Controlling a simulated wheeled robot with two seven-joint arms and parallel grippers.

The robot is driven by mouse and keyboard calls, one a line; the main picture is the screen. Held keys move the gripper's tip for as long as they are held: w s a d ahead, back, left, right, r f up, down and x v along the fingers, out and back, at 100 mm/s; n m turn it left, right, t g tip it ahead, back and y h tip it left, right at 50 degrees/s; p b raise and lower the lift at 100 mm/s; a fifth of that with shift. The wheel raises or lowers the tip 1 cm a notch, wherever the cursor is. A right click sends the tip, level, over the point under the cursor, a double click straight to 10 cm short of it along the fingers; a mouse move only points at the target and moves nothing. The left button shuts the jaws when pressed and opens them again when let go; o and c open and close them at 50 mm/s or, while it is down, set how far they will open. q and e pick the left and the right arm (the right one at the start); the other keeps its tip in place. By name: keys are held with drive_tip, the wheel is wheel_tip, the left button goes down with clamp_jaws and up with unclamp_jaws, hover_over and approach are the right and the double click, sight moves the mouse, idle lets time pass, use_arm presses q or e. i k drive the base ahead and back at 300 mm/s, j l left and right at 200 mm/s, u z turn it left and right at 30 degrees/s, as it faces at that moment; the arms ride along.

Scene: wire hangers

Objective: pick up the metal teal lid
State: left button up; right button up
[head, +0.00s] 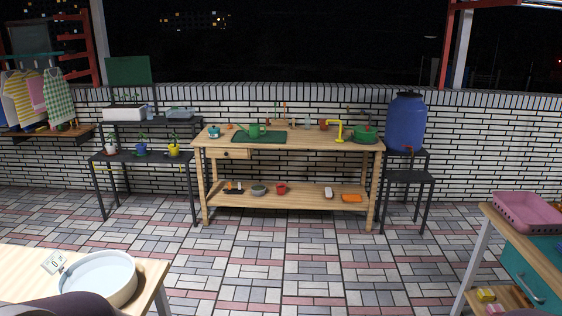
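A small teal object (213,131), which looks like a lidded pot or a lid, sits on the left end of the wooden workbench (300,150) against the far wall. It is too small to tell whether the lid is a separate piece or what it is made of. Neither of my grippers is in view.
A green mat with a green pot (255,130), a yellow tap (338,131) and a green pan (364,136) share the bench. A black plant table (140,157) stands left, a blue barrel (405,122) right. A table with a white basin (98,277) is near left. Tiled floor between is clear.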

sight(213, 129)
drive_tip(key=i+u, duration=0.1)
drive_tip(key=i, duration=1.1)
drive_tip(key=i+u, duration=0.15)
drive_tip(key=i, duration=0.45)
drive_tip(key=i+l, duration=0.15)
drive_tip(key=i, duration=0.4)
drive_tip(key=i+l+u, duration=0.15)
drive_tip(key=i, duration=0.45)
drive_tip(key=i+l, duration=0.15)
drive_tip(key=i, duration=0.45)
drive_tip(key=i+j+u, duration=0.25)
drive_tip(key=i+u, duration=0.15)
drive_tip(key=i, duration=0.15)
drive_tip(key=i+u, duration=0.4)
drive_tip(key=i, duration=0.2)
drive_tip(key=i+l+u, duration=0.1)
drive_tip(key=i+u, duration=0.25)
drive_tip(key=i, duration=0.25)
drive_tip(key=i+j+z, duration=1)
drive_tip(key=j, duration=0.45)
drive_tip(key=i+l, duration=0.05)
